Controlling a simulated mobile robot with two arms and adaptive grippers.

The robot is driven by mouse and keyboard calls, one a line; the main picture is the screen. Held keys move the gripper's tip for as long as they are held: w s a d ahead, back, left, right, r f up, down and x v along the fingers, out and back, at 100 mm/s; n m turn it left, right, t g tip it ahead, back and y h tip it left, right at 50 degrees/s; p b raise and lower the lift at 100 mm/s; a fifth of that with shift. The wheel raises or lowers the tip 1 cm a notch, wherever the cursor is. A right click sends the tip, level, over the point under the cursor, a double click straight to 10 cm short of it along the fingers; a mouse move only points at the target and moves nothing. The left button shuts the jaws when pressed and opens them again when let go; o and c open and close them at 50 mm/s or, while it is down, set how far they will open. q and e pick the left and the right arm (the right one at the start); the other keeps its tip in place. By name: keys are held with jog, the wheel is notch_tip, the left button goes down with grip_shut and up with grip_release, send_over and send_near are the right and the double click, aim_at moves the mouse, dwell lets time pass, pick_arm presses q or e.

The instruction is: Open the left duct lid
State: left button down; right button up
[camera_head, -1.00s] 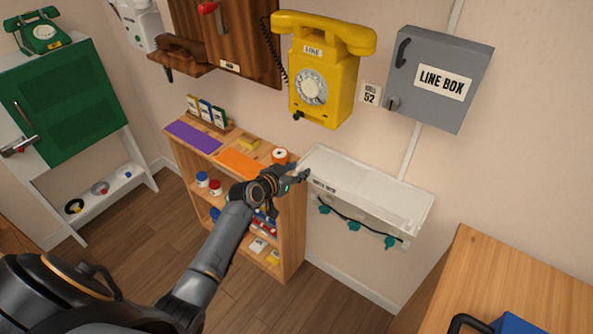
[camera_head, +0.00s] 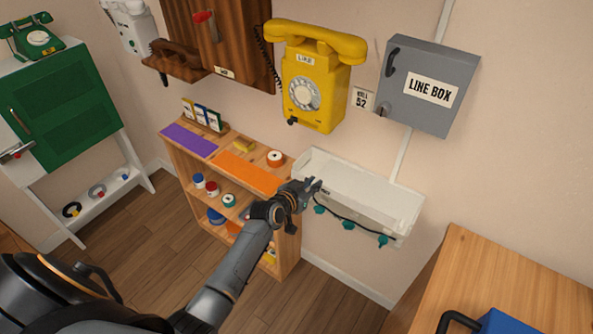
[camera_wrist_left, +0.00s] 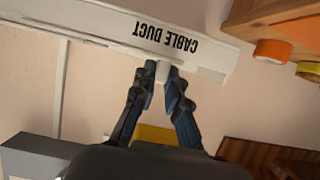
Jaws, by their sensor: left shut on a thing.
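The white cable duct (camera_head: 365,188) is a long box on the wall, below the yellow phone. The wrist view shows its face with an upside-down "CABLE DUCT" label (camera_wrist_left: 165,40). My left gripper (camera_head: 316,187) is at the duct's front edge, near its left end. In the wrist view my left gripper (camera_wrist_left: 165,75) is shut on a small white tab (camera_wrist_left: 163,71) at the edge of that face. I cannot tell whether the lid has lifted. My right gripper is not in view.
A wooden shelf (camera_head: 288,262) with tape rolls and jars stands left of the duct. A dark cable with teal clips (camera_head: 348,225) hangs below the duct. The grey line box (camera_head: 428,85) and yellow phone (camera_head: 318,75) are above. A wooden table (camera_head: 500,270) is at lower right.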

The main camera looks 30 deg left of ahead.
pick_arm(q)
jog(key=shift+s+d+p, duration=0.25)
jog(key=shift+d+p, duration=0.25)
jog(key=shift+d, duration=1.25)
jog(key=shift+s+d+p, duration=0.2)
jog(key=shift+d+p, duration=0.3)
jog(key=shift+d, duration=1.3)
jog(key=shift+s+d+p, duration=0.25)
jog(key=shift+d+p, duration=0.25)
jog(key=shift+d, duration=1.25)
jog(key=c, duration=1.4)
grip_release()
jog(key=shift+o, duration=0.2)
jog(key=v, duration=1.2)
